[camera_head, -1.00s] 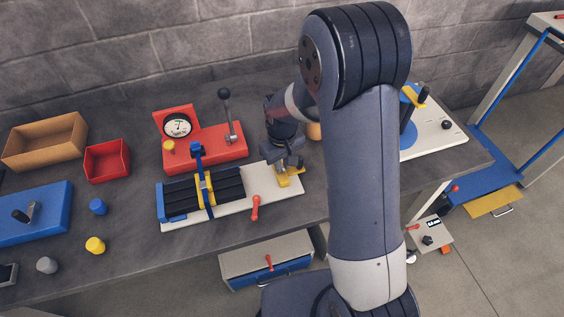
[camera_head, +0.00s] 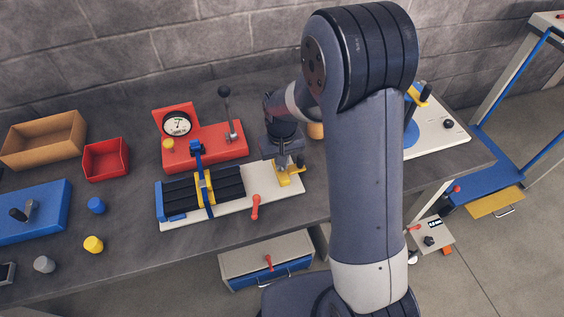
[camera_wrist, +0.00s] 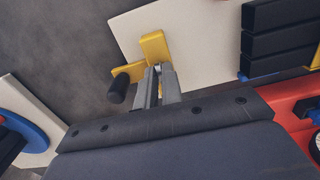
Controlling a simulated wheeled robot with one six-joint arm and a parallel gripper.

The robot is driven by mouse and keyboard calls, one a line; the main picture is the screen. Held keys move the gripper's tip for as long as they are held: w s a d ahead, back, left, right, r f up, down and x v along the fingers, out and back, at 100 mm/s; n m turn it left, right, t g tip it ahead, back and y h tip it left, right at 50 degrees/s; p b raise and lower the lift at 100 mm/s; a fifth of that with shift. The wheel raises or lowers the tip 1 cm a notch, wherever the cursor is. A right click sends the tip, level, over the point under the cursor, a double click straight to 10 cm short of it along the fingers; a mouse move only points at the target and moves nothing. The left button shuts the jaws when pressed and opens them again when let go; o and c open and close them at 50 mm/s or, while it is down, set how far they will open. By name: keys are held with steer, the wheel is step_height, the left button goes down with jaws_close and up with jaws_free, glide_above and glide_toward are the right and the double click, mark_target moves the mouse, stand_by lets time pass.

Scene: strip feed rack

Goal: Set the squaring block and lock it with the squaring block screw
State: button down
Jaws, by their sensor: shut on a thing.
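The yellow block, which I take for the squaring block (camera_head: 289,180), is at the right end of the white base plate (camera_head: 236,207). It also shows beyond my fingertips in the wrist view (camera_wrist: 155,45). My gripper (camera_head: 287,164) points down at it, and its fingers (camera_wrist: 157,84) are shut on it; the exact contact is partly hidden. A black knob (camera_wrist: 118,88) stands beside the block's left arm in the wrist view; I cannot tell if it is the squaring block screw.
Black bars (camera_head: 229,181) lie on the plate under a yellow and blue clamp (camera_head: 204,187). A red handle (camera_head: 255,206) is at the plate's front edge. A red gauge stand (camera_head: 205,152) with a lever is behind. Bins and knobs lie left; a blue-and-white fixture (camera_head: 437,132) lies right.

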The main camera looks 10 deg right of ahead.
steer(key=c, duration=1.6)
jaws_free()
steer(key=shift+o, duration=0.2)
step_height(320, 180, up, 11)
steer(key=shift+b, duration=0.3)
steer(key=shift+f, duration=0.2)
step_height(320, 180, down, 11)
steer(key=shift+p, duration=0.35)
steer(key=shift+r, duration=0.2)
steer(key=shift+n, duration=0.7)
